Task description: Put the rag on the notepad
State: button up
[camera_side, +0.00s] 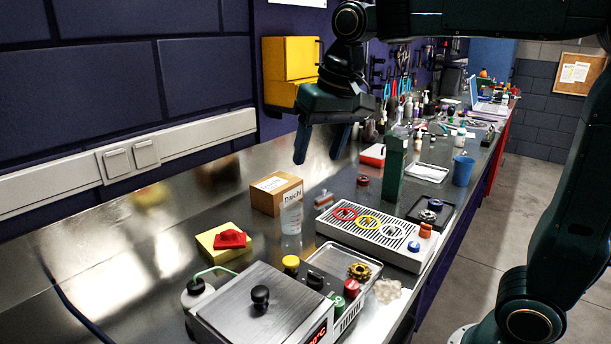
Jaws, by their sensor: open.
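A red, folded-looking piece that appears to be the rag (231,239) lies on top of a flat yellow square pad that appears to be the notepad (211,253). Both are on the steel bench at the left, and the red piece sits within the pad's outline. My gripper (320,157) is open with its two fingers pointing down. It is empty and hangs in the air over the bench, above and to the right of the rag, well apart from it.
A cardboard box (277,193) and a clear cup (291,217) stand right of the pad. A white bottle (197,293) and a steel heater unit (258,303) are in front. A drip tray with rings (376,234) and a tall green box (392,170) stand further right.

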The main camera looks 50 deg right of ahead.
jog(key=s+d+f+n+t, duration=0.1)
jog(key=s+f, duration=0.3)
jog(key=s, duration=0.5)
jog(key=s+f+n+t, duration=0.1)
jog(key=s+f+n, duration=0.2)
jog(key=s, duration=0.6)
jog(key=shift+d+f, duration=0.35)
jog(key=shift+d, duration=0.05)
